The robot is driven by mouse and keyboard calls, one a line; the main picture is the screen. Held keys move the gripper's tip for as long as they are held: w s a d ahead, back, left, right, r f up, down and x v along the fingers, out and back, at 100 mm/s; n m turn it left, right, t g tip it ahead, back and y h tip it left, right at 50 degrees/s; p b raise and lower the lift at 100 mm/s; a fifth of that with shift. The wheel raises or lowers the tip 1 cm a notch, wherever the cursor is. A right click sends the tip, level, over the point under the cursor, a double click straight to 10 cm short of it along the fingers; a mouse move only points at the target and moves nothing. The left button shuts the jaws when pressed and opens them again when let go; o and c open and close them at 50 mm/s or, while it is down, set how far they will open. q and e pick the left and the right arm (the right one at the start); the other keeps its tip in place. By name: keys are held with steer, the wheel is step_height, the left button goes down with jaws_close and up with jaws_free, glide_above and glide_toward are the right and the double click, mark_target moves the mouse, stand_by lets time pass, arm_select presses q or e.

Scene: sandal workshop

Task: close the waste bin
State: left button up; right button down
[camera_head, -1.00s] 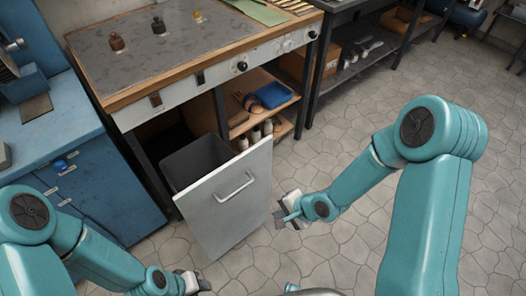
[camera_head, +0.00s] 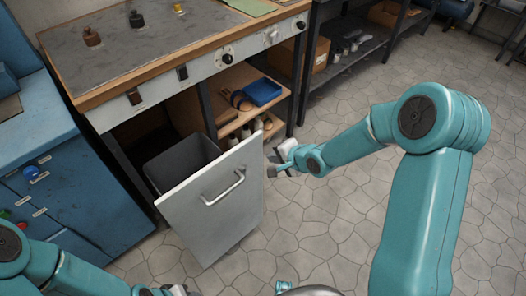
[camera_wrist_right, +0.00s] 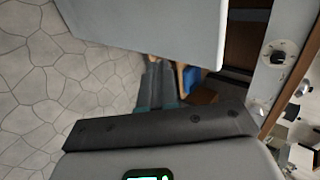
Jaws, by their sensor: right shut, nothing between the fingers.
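The waste bin is a dark open tub (camera_head: 180,160) behind a light grey front panel (camera_head: 205,225) with a bar handle (camera_head: 226,188). It stands pulled out from under the workbench. My right gripper (camera_head: 272,170) is shut and empty beside the panel's right edge; I cannot tell whether it touches. In the right wrist view the panel (camera_wrist_right: 150,28) fills the top, with my right gripper's fingers (camera_wrist_right: 157,80) below it. My left gripper (camera_head: 178,290) is only partly in view at the bottom edge, and its jaws are unclear.
The workbench (camera_head: 150,100) has knobs on its front and a shelf with a blue tray (camera_head: 262,92) right of the bin. A blue cabinet (camera_head: 85,195) stands to the left. The stone floor (camera_head: 330,220) in front and to the right is clear.

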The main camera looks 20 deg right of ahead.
mark_target(257, 149)
steer(key=shift+w+a+f, duration=0.15)
steer(key=shift+w+a, duration=0.15)
steer(key=shift+w, duration=0.5)
steer(key=shift+w+a+f, duration=0.1)
steer(key=shift+w+a, duration=0.2)
steer(key=shift+w, duration=0.5)
steer(key=shift+w+a+f, duration=0.15)
steer(key=shift+w+a, duration=0.15)
steer(key=shift+w, duration=0.5)
